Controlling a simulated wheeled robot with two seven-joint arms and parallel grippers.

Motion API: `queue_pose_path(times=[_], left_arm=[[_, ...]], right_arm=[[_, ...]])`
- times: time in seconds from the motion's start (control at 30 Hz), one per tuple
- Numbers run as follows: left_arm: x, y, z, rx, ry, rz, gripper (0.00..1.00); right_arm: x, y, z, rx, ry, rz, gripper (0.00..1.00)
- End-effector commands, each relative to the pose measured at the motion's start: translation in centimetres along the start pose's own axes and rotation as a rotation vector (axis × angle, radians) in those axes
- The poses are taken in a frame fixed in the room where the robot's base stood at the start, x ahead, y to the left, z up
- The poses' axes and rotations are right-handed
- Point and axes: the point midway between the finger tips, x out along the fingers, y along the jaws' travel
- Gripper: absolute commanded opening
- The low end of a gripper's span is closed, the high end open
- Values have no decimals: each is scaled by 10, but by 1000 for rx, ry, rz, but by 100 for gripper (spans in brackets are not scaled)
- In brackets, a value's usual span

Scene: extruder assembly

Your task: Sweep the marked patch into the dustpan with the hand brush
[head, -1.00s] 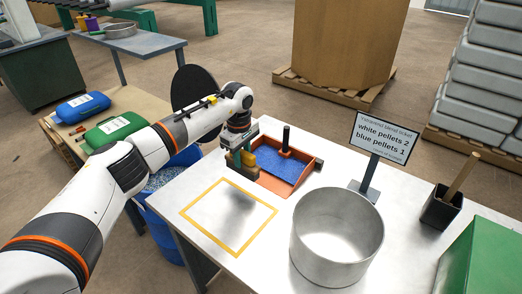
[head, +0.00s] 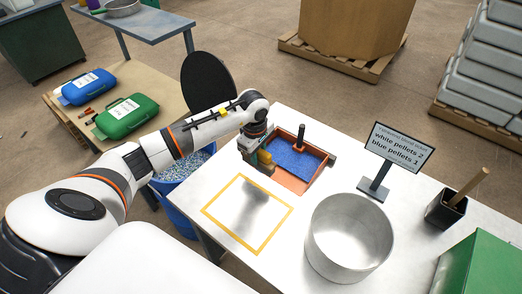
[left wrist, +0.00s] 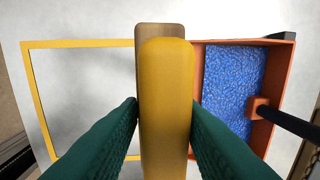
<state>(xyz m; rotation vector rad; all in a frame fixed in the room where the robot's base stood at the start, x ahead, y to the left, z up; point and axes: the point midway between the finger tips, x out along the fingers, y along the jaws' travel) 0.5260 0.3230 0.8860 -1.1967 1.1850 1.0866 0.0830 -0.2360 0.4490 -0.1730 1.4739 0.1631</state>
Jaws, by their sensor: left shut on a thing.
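The marked patch is a yellow square outline (head: 217,197) on the white table; it shows in the left wrist view (left wrist: 85,43). I see no pellets inside it, only a dark shadow or reflection. The orange dustpan (head: 290,183) lies beyond it and holds a layer of blue pellets (head: 296,160). Its black handle (head: 302,137) stands up. My left gripper (head: 257,160) is shut on the yellow handle of the hand brush (left wrist: 166,90), at the pan's left edge. In the left wrist view the brush lies between patch and pan; its bristles are hidden.
A large metal pot (head: 345,265) stands right of the patch. A ticket sign (head: 399,147) and a black holder with a wooden stick (head: 445,211) are farther right. A green box (head: 480,260) fills the front right corner. A blue bin (head: 180,218) stands beside the table.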

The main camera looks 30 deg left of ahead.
Motion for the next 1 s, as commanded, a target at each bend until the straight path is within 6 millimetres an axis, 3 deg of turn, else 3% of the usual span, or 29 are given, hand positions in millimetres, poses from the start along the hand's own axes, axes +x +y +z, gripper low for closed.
queue_pose_path(times=[0.2,0.7,1.0], left_arm=[[1,-1,1,1,-2,5,12],[53,4,0,0,-1,5,12],[61,4,0,1,0,6,12]], right_arm=[[7,-3,-1,-1,0,-4,36],[55,0,-4,2,-1,-1,36],[62,5,-4,5,-3,5,36]])
